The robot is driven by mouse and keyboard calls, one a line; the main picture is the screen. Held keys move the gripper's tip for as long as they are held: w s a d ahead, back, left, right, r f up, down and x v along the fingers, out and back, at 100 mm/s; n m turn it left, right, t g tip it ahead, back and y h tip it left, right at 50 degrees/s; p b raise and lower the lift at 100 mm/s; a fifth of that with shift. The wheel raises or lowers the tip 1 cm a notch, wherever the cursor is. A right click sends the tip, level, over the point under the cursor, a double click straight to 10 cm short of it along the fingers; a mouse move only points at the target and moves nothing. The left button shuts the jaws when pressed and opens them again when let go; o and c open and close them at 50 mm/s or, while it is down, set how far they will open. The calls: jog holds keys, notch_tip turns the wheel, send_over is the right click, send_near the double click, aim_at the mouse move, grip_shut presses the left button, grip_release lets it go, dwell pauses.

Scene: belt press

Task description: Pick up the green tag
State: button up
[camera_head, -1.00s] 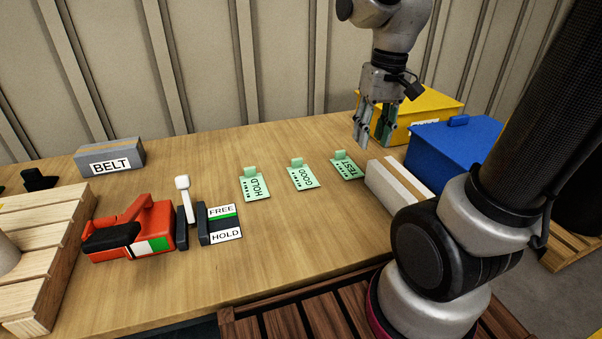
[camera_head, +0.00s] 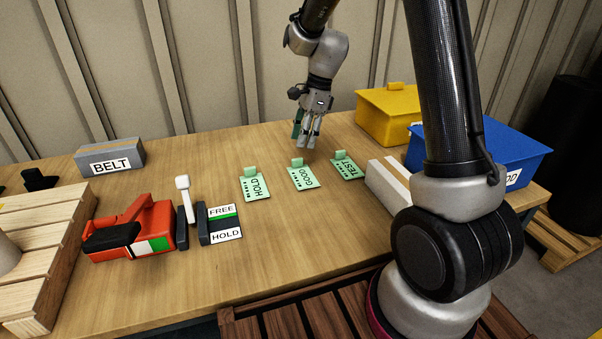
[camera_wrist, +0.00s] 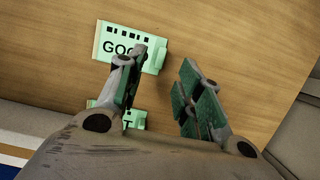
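Three green tags lie in a row on the wooden table: HOLD (camera_head: 256,187), GOOD (camera_head: 304,178) and TEST (camera_head: 348,169). Each has a small raised tab at its far edge. My gripper (camera_head: 307,142) is above the table, just behind the GOOD tag, pointing down and apart from it. In the wrist view, the GOOD tag (camera_wrist: 112,46) is partly covered by one finger, and the TEST tag (camera_wrist: 130,119) shows only in part below it.
A red device (camera_head: 130,231) and a FREE/HOLD plate (camera_head: 222,223) with a lever are at the left. A grey BELT box (camera_head: 110,157) stands behind. A white-and-tan box (camera_head: 388,186), a yellow bin (camera_head: 392,113) and a blue bin (camera_head: 490,152) are at the right.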

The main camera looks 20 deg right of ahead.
aim_at(303, 172)
jog(key=x, duration=0.7)
jog(key=shift+w+d+f, duration=0.1)
jog(key=shift+d, duration=0.05)
jog(key=shift+c, duration=0.2)
grip_shut()
